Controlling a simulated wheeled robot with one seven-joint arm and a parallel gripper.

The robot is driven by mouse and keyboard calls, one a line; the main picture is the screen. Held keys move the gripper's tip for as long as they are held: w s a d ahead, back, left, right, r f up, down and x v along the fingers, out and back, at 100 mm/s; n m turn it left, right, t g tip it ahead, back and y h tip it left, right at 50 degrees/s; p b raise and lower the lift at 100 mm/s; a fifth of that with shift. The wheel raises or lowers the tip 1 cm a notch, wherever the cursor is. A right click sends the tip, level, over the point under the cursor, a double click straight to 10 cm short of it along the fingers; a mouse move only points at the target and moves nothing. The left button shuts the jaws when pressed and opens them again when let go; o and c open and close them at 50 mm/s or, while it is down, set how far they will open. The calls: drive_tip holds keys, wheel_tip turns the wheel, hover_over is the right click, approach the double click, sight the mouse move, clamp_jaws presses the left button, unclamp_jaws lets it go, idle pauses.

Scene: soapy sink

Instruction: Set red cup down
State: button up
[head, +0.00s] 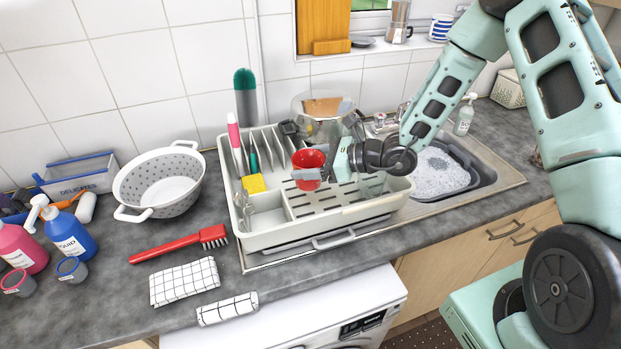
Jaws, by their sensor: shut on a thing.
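A red cup (308,160) is at the dish rack (262,239), over its middle. My gripper (322,169) reaches in from the right and is shut on the red cup. The cup's open rim faces up and toward the camera. A pale finger part crosses the cup's lower front, and the cup's base is partly hidden. I cannot tell whether the cup touches the rack floor.
A clear glass bowl (322,106) stands behind the cup. Upright utensils and a yellow sponge (253,184) are at the rack's left. The soapy sink (440,176) lies right. A white colander (158,183) and red brush (180,243) are left.

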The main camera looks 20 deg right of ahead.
sight(309, 184)
drive_tip(key=shift+f+p, duration=0.9)
drive_tip(key=shift+f, duration=2)
drive_tip(key=shift+f, duration=0.1)
drive_tip(key=shift+f+b, duration=0.4)
drive_tip(key=shift+b, duration=0.1)
drive_tip(key=shift+f, duration=0.15)
drive_tip(key=o, duration=1.2)
drive_tip(key=shift+c, duration=0.2)
